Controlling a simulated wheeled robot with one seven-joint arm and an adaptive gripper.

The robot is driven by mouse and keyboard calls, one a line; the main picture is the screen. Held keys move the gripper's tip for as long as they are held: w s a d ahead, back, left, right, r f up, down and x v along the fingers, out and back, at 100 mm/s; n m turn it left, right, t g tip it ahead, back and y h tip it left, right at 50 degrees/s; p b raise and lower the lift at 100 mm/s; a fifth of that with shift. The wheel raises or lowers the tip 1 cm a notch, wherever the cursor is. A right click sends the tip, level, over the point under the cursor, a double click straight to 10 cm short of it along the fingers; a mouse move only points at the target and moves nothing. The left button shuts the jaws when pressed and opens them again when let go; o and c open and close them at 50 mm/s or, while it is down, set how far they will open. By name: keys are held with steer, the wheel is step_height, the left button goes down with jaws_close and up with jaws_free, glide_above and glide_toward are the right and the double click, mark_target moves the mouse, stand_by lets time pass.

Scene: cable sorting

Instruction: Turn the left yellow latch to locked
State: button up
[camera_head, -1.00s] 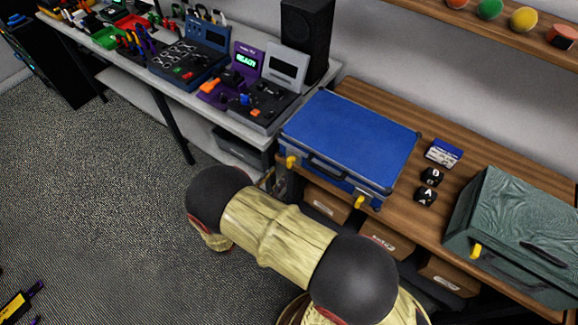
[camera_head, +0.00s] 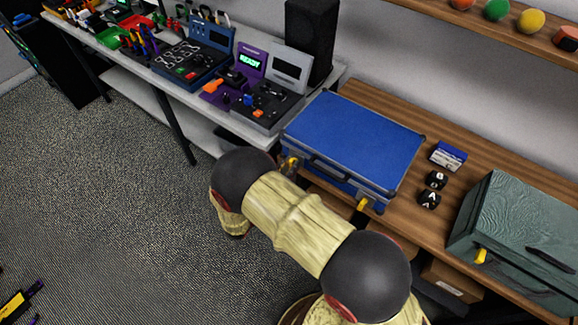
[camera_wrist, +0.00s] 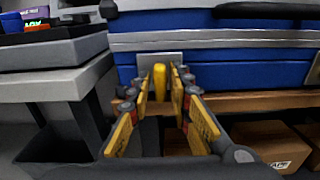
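The closed blue case (camera_head: 352,140) lies on the wooden bench, with two yellow latches on its front. The left yellow latch (camera_head: 292,161) sits at the case's left front corner; in the wrist view it shows upright (camera_wrist: 161,80) on a grey plate. My gripper (camera_head: 288,168) is at this latch, partly hidden behind my arm. In the wrist view my gripper (camera_wrist: 159,93) is open, with its yellow-padded fingers on either side of the latch; contact cannot be told. The right yellow latch (camera_head: 363,204) is farther right along the same front.
A green case (camera_head: 515,225) with a yellow latch stands at the right of the wooden bench (camera_head: 408,203). Cardboard boxes (camera_wrist: 275,145) sit under the bench. A grey table (camera_wrist: 60,52) adjoins at left.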

jaws_close()
steer(key=shift+m, duration=0.4)
steer(key=m+b, duration=0.1)
steer(key=m, duration=0.2)
steer(key=shift+f+b, duration=0.1)
steer(key=shift+b, duration=0.2)
steer(key=m+b, duration=0.3)
steer(key=m, duration=0.1)
steer(key=m+b, duration=0.3)
steer(key=m, duration=0.2)
steer(key=m+b, duration=0.3)
steer(key=m, duration=0.1)
steer(key=shift+s+d+f+m, duration=0.2)
steer(key=shift+f+m, duration=0.05)
steer(key=shift+m, duration=0.45)
